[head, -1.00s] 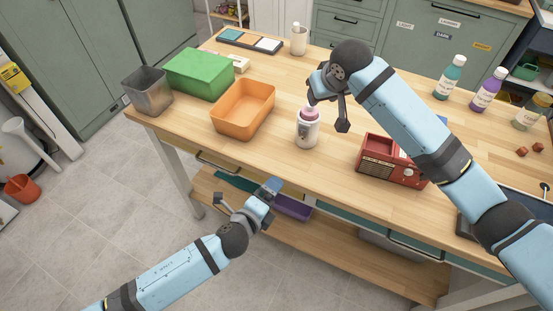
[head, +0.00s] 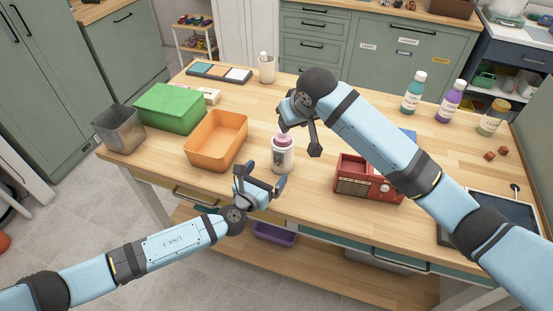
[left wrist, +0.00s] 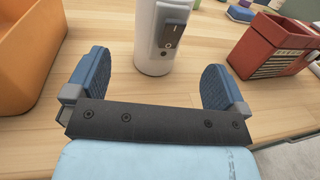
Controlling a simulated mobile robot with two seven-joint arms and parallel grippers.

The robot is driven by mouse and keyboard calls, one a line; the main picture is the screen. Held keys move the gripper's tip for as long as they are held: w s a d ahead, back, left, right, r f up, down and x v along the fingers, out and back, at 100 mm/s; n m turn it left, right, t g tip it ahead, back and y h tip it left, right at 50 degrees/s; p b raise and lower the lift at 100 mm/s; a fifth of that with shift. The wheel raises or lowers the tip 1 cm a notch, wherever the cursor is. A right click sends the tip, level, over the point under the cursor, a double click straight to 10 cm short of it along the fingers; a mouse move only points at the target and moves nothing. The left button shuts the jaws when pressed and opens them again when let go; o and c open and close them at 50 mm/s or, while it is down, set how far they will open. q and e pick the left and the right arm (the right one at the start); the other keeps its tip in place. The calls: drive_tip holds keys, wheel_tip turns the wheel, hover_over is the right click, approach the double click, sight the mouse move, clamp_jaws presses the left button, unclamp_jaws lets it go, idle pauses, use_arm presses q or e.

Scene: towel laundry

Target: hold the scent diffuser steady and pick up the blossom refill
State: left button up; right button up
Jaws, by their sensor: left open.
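The scent diffuser (head: 283,160) is a white upright cylinder on the table, with a dark switch panel in the left wrist view (left wrist: 150,52). A pink piece (head: 283,139), perhaps the blossom refill, sits on its top; that top is out of frame in the left wrist view. My left gripper (head: 265,176) is open and empty at the table's front edge, its two blue-padded fingers (left wrist: 156,78) spread wide, with the diffuser just ahead between their lines. My right gripper (head: 299,138) is above and behind the diffuser, its fingers looking spread apart with nothing seen between them.
An orange bin (head: 216,155) stands left of the diffuser and a red radio-like box (head: 366,184) right of it. A green box (head: 170,107) and metal bin (head: 118,140) are further left. Several bottles (head: 412,95) stand back right. The table is clear around the diffuser.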

use_arm(q)
drive_tip(key=x, duration=0.7)
drive_tip(key=shift+w+d, duration=0.15)
drive_tip(key=shift+w, duration=0.15)
drive_tip(key=c, duration=1)
drive_tip(key=shift+c, duration=0.5)
use_arm(e)
drive_tip(key=shift+o, duration=1.1)
drive_tip(key=o, duration=0.4)
drive_tip(key=shift+w+a+r, duration=0.1)
drive_tip(key=shift+w+r, duration=0.05)
drive_tip(key=shift+r, duration=0.15)
drive_tip(key=shift+o, duration=0.3)
drive_tip(key=shift+w+r+g, duration=0.2)
drive_tip(key=shift+r+g, duration=0.25)
drive_tip(key=shift+g, duration=0.05)
drive_tip(key=g+h, duration=0.1)
hover_over(283, 141)
drive_tip(key=d, duration=0.1)
wheel_tip(283, 141, down, 5)
drive_tip(key=shift+w+x, duration=0.2)
drive_tip(key=shift+x, duration=2.45)
